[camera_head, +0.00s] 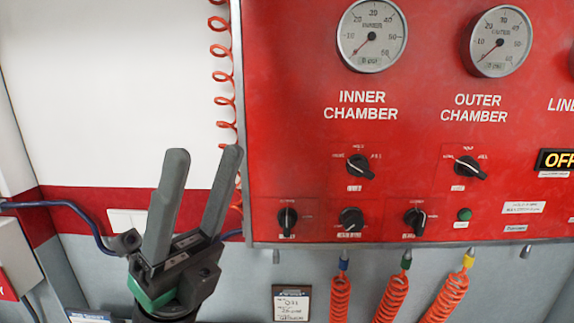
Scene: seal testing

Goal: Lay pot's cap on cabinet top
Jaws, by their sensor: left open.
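My left gripper (205,165) is raised at the lower left with its two dark fingers pointing up. The fingers are apart and nothing is between them. It is in front of the wall and just left of the red panel's edge. No pot, cap or cabinet top can be made out in this view. My right gripper is not in view.
A red control panel (300,130) with gauges (372,36) and black knobs (360,167) fills the right side. Coiled orange hoses (340,298) hang below it, and another orange coil (222,75) runs along its left edge. A small framed sign (291,303) is at the bottom.

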